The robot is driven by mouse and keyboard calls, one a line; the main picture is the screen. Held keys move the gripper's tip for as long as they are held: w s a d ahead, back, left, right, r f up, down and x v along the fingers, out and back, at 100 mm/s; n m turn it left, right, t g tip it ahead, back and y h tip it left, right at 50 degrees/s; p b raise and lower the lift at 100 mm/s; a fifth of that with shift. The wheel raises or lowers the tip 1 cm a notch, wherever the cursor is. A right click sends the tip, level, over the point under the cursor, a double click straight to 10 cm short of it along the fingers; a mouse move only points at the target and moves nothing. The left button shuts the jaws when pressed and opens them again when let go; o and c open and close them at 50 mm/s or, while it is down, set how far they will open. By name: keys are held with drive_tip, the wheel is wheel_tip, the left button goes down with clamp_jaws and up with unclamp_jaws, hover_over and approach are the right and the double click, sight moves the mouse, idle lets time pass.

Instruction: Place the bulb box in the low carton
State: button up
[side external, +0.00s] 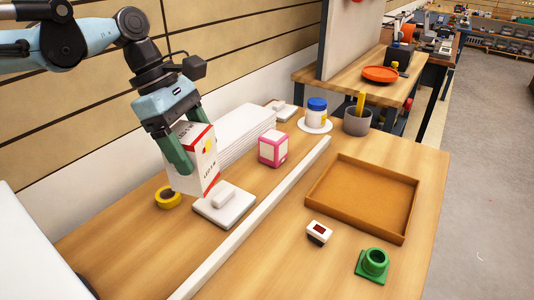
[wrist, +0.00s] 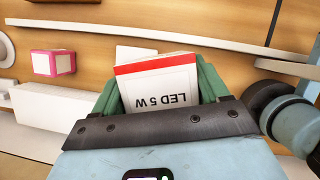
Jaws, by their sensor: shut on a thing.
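The bulb box is a white box (side external: 203,177) with a red top edge and "LED 5 W" lettering. My gripper (side external: 192,160) is shut on it and holds it upright or slightly tilted, left of the white strip. In the wrist view the bulb box (wrist: 160,85) sits between the green fingers, its lettering upside down. The low carton (side external: 318,198) is a shallow brown tray on the right of the table, and it looks empty. The carton cannot be made out in the wrist view.
A long white strip (side external: 262,210) runs between the box and the carton. A white block on a plate (side external: 225,205), yellow tape roll (side external: 167,197), pink box (side external: 273,148), white stack (side external: 240,135), lidded jar (side external: 316,110), grey pot (side external: 356,122), small switch (side external: 319,232) and green part (side external: 373,264) stand around.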

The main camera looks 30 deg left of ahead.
drive_tip(key=w+d+f+n+t+y, duration=0.1)
drive_tip(key=w+d+n, duration=0.2)
drive_tip(key=w+d, duration=0.75)
drive_tip(key=w+d+f+n+t, duration=0.1)
drive_tip(key=w+d+f+n, duration=0.15)
drive_tip(key=w+d, duration=0.8)
drive_tip(key=shift+w+a+f, duration=0.45)
drive_tip(key=shift+w+f, duration=0.55)
drive_tip(key=shift+f, duration=0.7)
drive_tip(key=shift+w+a+f, duration=0.5)
drive_tip(key=shift+w+f, duration=0.45)
drive_tip(key=shift+f, duration=0.8)
drive_tip(key=shift+w+a+f, duration=0.45)
drive_tip(key=shift+w+f, duration=0.55)
drive_tip(key=shift+f, duration=0.7)
drive_tip(key=shift+f, duration=0.1)
drive_tip(key=o, duration=1.1)
drive_tip(key=shift+c, duration=0.2)
